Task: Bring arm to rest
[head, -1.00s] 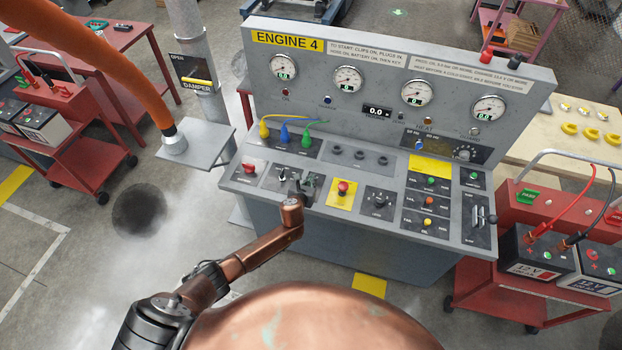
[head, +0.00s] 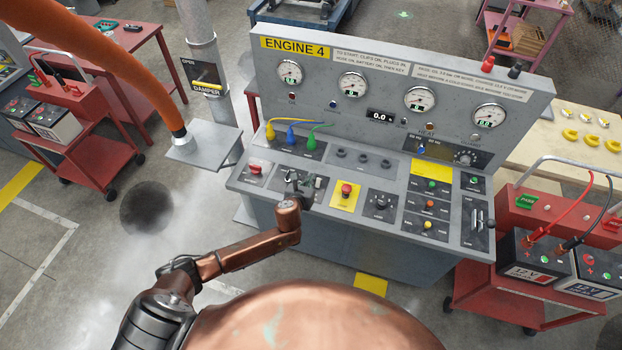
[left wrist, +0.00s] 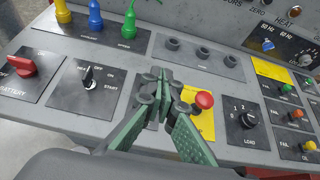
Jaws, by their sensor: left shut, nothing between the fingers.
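My left arm reaches in from the lower left in the head view. Its gripper (head: 305,188) is over the front left of the grey Engine 4 console (head: 330,228). In the left wrist view, the left gripper (left wrist: 164,88) is shut and empty, its fingertips together. The fingers are above the panel, between the start key switch (left wrist: 88,78) and the red mushroom button (left wrist: 204,100) on its yellow plate. I cannot tell how high they are above it. My right gripper is not in view.
The red battery switch (left wrist: 22,66), the yellow, blue and green plugs (head: 290,137) and the load knob (left wrist: 247,119) are close by on the console. An orange hose (head: 130,84) hangs at left. A red battery cart (head: 500,290) stands at right.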

